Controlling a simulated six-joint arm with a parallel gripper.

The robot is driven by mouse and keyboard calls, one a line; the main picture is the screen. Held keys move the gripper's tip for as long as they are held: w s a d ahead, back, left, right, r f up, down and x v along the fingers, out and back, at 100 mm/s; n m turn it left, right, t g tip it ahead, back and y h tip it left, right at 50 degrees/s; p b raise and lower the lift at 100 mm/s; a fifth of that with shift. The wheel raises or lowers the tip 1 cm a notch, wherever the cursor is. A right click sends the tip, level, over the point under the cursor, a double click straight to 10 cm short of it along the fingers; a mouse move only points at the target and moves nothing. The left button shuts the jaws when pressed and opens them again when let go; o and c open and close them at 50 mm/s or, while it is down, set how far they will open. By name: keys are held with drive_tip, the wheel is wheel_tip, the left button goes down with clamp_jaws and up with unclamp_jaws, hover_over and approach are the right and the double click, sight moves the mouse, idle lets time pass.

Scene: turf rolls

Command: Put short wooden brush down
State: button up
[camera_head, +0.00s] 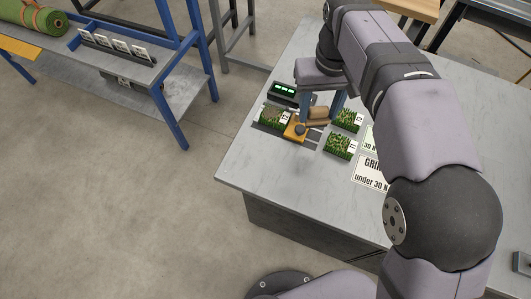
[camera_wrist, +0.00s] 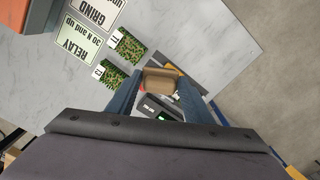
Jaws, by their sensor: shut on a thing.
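The short wooden brush (camera_head: 318,113) is a small light-brown block on the right-hand workbench, among small turf samples. In the wrist view the brush (camera_wrist: 160,82) sits between the two blue fingers. My gripper (camera_head: 320,110) points down and is shut on the brush, with a finger at each side. My gripper also shows in the wrist view (camera_wrist: 158,90). The brush's underside is hidden, so I cannot tell whether it touches what is below.
A yellow-orange tool with a dark knob (camera_head: 295,130) lies close by. Turf samples (camera_head: 346,120) (camera_head: 339,147) (camera_head: 273,117), a dark box with green digits (camera_head: 284,89) and a GRIND sign (camera_head: 371,170) surround it. The bench's (camera_head: 262,168) near left part is clear.

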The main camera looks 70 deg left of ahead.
drive_tip(key=s+n, duration=0.3)
drive_tip(key=s, duration=1.2)
drive_tip(key=shift+w+d+f+p, duration=0.1)
drive_tip(key=shift+f+p, duration=0.3)
drive_tip(key=shift+f, duration=2.1)
drive_tip(key=shift+d+f+p, duration=0.1)
drive_tip(key=shift+f+p, duration=0.3)
drive_tip(key=shift+f, duration=2.1)
drive_tip(key=shift+f, duration=0.1)
drive_tip(key=o, duration=0.9)
wheel_tip(320, 180, up, 12)
drive_tip(key=shift+r+b, duration=0.15)
drive_tip(key=shift+b, duration=0.25)
